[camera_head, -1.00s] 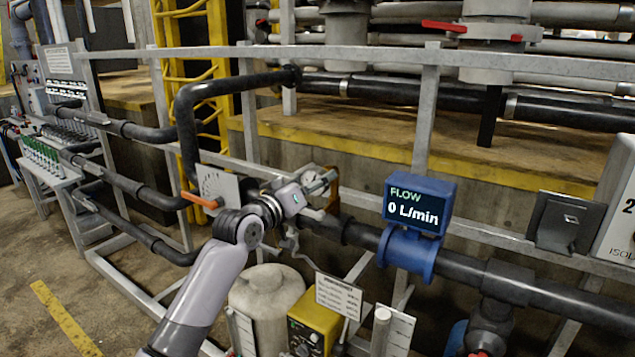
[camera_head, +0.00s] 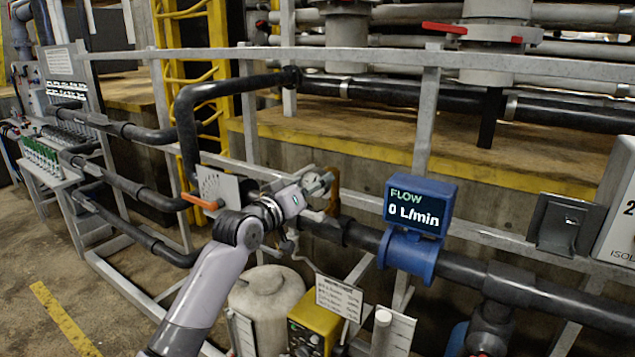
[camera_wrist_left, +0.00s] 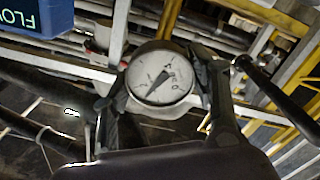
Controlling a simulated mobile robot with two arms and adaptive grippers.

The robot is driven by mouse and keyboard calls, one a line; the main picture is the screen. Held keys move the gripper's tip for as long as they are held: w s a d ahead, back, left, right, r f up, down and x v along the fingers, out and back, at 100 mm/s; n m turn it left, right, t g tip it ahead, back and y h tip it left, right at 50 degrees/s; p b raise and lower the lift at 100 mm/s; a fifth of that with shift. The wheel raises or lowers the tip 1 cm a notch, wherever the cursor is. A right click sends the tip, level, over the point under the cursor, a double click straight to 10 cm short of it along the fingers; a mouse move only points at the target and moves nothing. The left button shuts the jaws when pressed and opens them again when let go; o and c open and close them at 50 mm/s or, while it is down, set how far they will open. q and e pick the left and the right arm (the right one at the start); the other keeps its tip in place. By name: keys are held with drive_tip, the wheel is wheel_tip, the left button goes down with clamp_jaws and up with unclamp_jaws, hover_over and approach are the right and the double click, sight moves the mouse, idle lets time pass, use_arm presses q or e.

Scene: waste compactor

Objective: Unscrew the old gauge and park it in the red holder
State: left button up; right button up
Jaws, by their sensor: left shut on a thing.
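The red holder cannot be made out. My right gripper is not in view.
The blue flow meter (camera_head: 418,215) reads 0 L/min on the pipe. An orange-handled valve (camera_head: 203,201) is left of the gripper. Below stand a pale tank (camera_head: 268,298), a yellow box (camera_head: 314,325) and a paper sign (camera_head: 339,296). A grey rail (camera_head: 350,54) runs above.

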use_arm(q)
drive_tip(key=shift+r, duration=0.15)
drive_tip(key=shift+c, duration=1.1)
drive_tip(key=n+p, duration=0.4)
drive_tip(key=p, duration=0.1)
drive_tip(key=shift+r+n, duration=0.15)
drive_tip(key=shift+n, duration=0.15)
drive_tip(key=shift+f+n, duration=0.2)
drive_tip(key=shift+n, duration=0.1)
drive_tip(key=n+p, duration=0.4)
drive_tip(key=shift+r, duration=0.2)
drive_tip(key=shift+f+n, duration=0.15)
drive_tip(key=shift+n, duration=0.45)
